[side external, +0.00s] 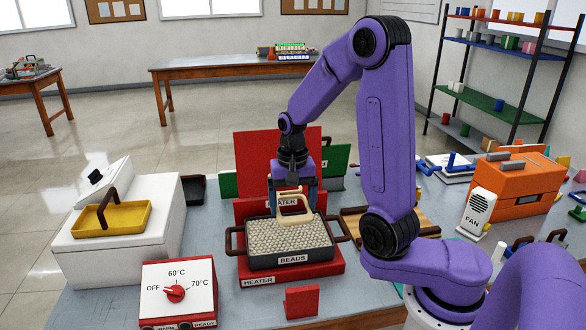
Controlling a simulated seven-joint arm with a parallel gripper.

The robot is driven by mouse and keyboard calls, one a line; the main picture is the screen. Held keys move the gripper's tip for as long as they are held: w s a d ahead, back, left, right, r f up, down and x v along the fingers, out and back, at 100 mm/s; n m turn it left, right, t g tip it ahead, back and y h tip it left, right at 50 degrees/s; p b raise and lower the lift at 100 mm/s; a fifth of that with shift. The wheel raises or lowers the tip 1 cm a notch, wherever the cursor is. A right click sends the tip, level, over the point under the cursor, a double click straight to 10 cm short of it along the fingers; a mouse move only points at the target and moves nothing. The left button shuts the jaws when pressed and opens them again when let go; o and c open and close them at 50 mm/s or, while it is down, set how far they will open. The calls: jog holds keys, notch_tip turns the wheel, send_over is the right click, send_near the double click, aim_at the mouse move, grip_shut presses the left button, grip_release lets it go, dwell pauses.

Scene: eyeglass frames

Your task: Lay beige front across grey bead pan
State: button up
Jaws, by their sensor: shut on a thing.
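The beige front (296,218) shows in the side external view as a pale looped piece over the back part of the grey bead pan (292,263). The pan is full of pale beads (283,241), has a dark handle on each side and carries a BEADS label. My gripper (292,193) points down and is shut on the beige front at its upper edge. The front looks tilted. I cannot tell whether its lower edge touches the beads.
The pan sits on a red heater (270,280) with a red panel (262,150) behind. A dial box (180,293), a white box with a yellow tray (112,218), a small red block (302,301) and an orange machine (515,190) with a fan stand around.

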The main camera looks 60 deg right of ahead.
send_over(292, 252)
notch_tip(292, 252, down, 5)
jog(key=shift+d+f, duration=0.1)
jog(key=shift+s, duration=0.1)
dwell(0.3)
jog(key=shift+f, duration=3.7)
jog(key=shift+f, duration=0.1)
jog(key=o, duration=0.8)
notch_tip(292, 252, up, 17)
jog(key=shift+r, duration=0.2)
